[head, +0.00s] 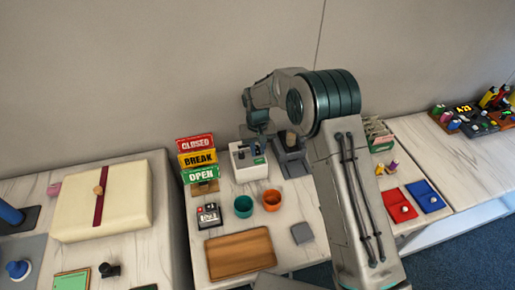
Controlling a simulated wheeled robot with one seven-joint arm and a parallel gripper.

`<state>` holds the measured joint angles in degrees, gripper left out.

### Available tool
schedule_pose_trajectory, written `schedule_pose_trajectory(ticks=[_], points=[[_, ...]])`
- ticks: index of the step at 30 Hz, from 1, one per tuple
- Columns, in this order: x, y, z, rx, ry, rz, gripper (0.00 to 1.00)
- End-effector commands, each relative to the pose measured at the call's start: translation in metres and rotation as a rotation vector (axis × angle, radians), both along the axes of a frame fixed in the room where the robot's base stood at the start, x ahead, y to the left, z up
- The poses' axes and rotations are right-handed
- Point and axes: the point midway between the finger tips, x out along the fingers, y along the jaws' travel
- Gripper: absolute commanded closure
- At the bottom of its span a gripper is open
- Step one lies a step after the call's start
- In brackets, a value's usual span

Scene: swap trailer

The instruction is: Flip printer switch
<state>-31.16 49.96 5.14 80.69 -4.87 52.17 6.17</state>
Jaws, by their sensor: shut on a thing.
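A white box-shaped device (248,174), which looks like the printer, stands toward the back of the middle table. It has a dark recess on top and a small green mark at its right front. My arm reaches over from the right. My gripper (257,148) points down at the right part of the printer's top. Its jaws are shut on a small part there, which seems to be the printer switch. The fingers cover that part, so its shape and position cannot be made out.
Left of the printer stands a CLOSED/BREAK/OPEN sign stack (197,160). A grey device (291,163) is close on the right. In front are a green cup (243,207), an orange cup (271,200), a small labelled box (208,216) and a wooden tray (239,255).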

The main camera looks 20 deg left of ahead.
Motion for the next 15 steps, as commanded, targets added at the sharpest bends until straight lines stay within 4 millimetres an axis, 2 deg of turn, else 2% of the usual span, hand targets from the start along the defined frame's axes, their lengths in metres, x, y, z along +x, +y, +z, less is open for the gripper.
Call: schedule_pose_trajectory(ticks=[15], points=[[0.0062,0.0053,0.003,-0.122,0.203,0.002,1.0]])
